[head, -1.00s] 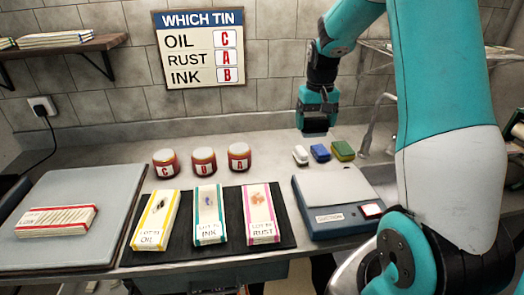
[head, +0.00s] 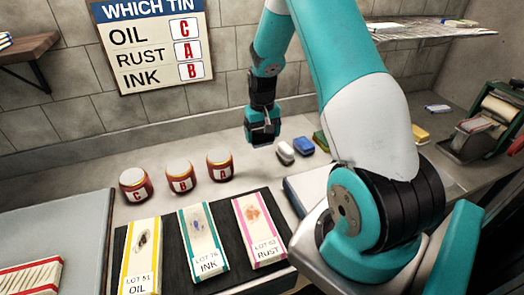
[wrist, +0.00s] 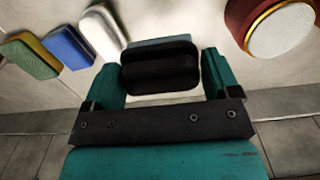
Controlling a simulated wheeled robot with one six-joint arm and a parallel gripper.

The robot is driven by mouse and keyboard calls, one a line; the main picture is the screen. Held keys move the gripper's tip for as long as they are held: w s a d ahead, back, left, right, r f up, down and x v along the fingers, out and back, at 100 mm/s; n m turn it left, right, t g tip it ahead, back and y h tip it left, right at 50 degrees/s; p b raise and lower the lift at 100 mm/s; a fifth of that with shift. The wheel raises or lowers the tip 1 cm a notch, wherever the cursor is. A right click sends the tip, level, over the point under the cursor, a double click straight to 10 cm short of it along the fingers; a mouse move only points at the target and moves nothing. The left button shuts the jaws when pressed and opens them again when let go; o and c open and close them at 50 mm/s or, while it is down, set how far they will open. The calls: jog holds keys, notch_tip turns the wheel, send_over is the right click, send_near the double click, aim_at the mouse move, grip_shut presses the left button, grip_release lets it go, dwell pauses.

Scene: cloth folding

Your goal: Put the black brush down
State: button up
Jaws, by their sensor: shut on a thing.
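My gripper (wrist: 160,82) is shut on the black brush (wrist: 160,70), whose dark body sits between the two teal fingers in the wrist view. A pale blue-grey strip shows along its far edge. In the head view my gripper (head: 262,136) is just left of the white block (head: 285,152), low near the counter (head: 255,185). The brush is hard to make out there, and I cannot tell whether it touches the counter.
Blue (head: 304,146) and green (head: 321,141) blocks continue the row to the right. Tins C (head: 136,187), B (head: 180,177) and A (head: 220,165) stand to the left. Marked cloths, including OIL (head: 142,255), lie on a black mat (head: 172,245) in front. Bare counter lies between the tins and blocks.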

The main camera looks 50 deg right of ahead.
aim_at(261, 131)
notch_tip(261, 131, down, 9)
jog(key=shift+r+p, duration=0.2)
jog(key=shift+p, duration=0.55)
jog(key=o, duration=0.8)
jog(key=shift+f, duration=0.1)
jog(key=shift+c, duration=0.2)
notch_tip(261, 131, up, 12)
jog(key=b, duration=0.3)
jog(key=shift+a, duration=0.15)
jog(key=s+a+r+n+y, duration=0.1)
jog(key=s+a+r+n, duration=0.3)
jog(key=a, duration=0.5)
jog(key=s+a+r+n+t+y, duration=0.1)
jog(key=s+a+r, duration=0.1)
jog(key=a+r, duration=0.55)
jog(key=s+a+r+n+y, duration=0.1)
jog(key=s+a+r+n, duration=0.2)
jog(key=a, duration=0.7)
jog(key=s+a+r+n, duration=0.1)
jog(key=s+a+n, duration=0.1)
jog(key=s, duration=0.4)
jog(key=s+a+r+n+g+y, duration=0.1)
jog(key=s+a+r+n, duration=0.1)
jog(key=s+a, duration=0.3)
jog(key=shift+s+a, duration=0.3)
jog(key=shift+s, duration=0.85)
jog(key=shift+r, duration=0.1)
